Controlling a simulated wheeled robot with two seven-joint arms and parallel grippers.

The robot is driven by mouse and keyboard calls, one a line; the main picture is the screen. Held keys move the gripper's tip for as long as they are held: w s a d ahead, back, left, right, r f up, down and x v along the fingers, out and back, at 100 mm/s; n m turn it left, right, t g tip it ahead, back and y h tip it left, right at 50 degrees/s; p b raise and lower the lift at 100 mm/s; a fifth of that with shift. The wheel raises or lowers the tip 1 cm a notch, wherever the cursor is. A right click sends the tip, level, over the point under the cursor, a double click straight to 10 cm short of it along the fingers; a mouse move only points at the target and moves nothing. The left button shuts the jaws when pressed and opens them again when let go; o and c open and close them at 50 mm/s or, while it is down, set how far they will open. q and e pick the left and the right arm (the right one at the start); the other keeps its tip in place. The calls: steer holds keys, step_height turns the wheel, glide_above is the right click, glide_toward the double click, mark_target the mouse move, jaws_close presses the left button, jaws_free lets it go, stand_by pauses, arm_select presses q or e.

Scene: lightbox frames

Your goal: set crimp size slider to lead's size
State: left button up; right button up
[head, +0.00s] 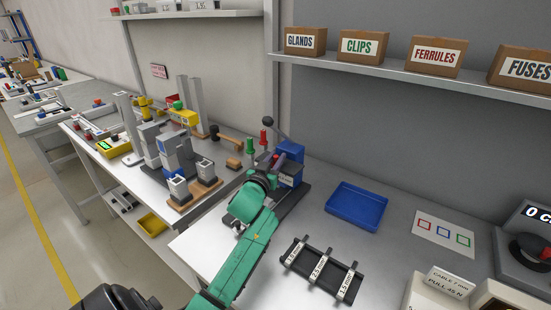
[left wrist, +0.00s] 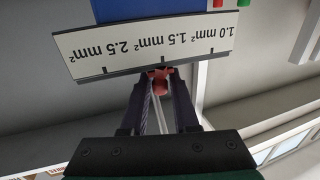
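The crimp station is a blue block (head: 290,152) on a dark base, with a black-balled lever, on the near bench. Its white size scale (left wrist: 150,45) shows upside down in the left wrist view, reading 1.0, 1.5 and 2.5 mm². The red slider knob (left wrist: 161,78) stands at the middle mark, by 1.5 mm². My left gripper (left wrist: 162,82) has its fingertips on both sides of the knob and appears closed on it. In the head view my left gripper (head: 272,172) reaches the station's front and hides the slider. I cannot make out a lead. My right gripper is not in view.
A black rack (head: 322,268) with size labels lies in front, right of my left arm. A blue tray (head: 357,205) and a card with coloured squares (head: 443,235) lie behind it. A dial device (head: 528,245) stands far right. Bare bench lies between the tray and rack.

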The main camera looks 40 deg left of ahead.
arm_select(q)
steer(key=shift+o, duration=0.9)
steer(key=b+v, duration=0.2)
steer(key=v, duration=1.2)
steer(key=shift+s, duration=0.25)
steer(key=shift+r, duration=0.1)
